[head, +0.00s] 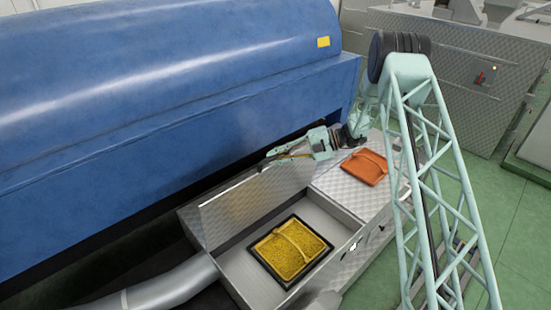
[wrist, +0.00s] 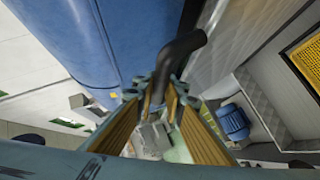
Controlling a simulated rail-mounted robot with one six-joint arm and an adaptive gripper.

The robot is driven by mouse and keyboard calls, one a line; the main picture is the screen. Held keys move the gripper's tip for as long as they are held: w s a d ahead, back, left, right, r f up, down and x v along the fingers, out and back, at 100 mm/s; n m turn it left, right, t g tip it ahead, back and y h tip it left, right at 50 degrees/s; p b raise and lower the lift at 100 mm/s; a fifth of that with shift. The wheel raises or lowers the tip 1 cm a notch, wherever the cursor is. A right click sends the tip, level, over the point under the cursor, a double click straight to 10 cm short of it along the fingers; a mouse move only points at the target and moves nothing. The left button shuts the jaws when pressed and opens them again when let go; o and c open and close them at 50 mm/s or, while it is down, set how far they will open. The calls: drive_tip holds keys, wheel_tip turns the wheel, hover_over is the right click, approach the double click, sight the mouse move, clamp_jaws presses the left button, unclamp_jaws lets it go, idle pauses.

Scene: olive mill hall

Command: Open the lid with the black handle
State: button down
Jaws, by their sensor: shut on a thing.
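The metal lid (head: 258,203) stands raised along the back edge of an open metal box (head: 232,262), beside the blue machine. In the wrist view the lid's grey face (wrist: 236,45) runs up to the right. The black handle (wrist: 187,46) is a bent bar at the lid's edge, and its lower end passes between my fingers. My gripper (head: 272,157) is at the lid's top edge in the head view, and it also shows in the wrist view (wrist: 163,92), shut on the black handle. In the head view the handle is too small or hidden to make out.
A yellow basket-like piece (head: 292,248) with a handle sits in a dark frame inside the box. An orange piece (head: 364,167) lies on the metal top to the right. The large blue machine (head: 170,90) stands close behind the lid. Green floor (head: 505,225) is free at right.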

drive_tip(key=c, duration=2.6)
unclamp_jaws()
drive_tip(key=shift+c, duration=0.2)
drive_tip(key=shift+d, duration=0.15)
drive_tip(key=w+v, duration=0.1)
drive_tip(key=v, duration=1)
drive_tip(key=shift+s+d+r, duration=0.2)
drive_tip(key=shift+s+d, duration=0.15)
drive_tip(key=shift+s, duration=0.15)
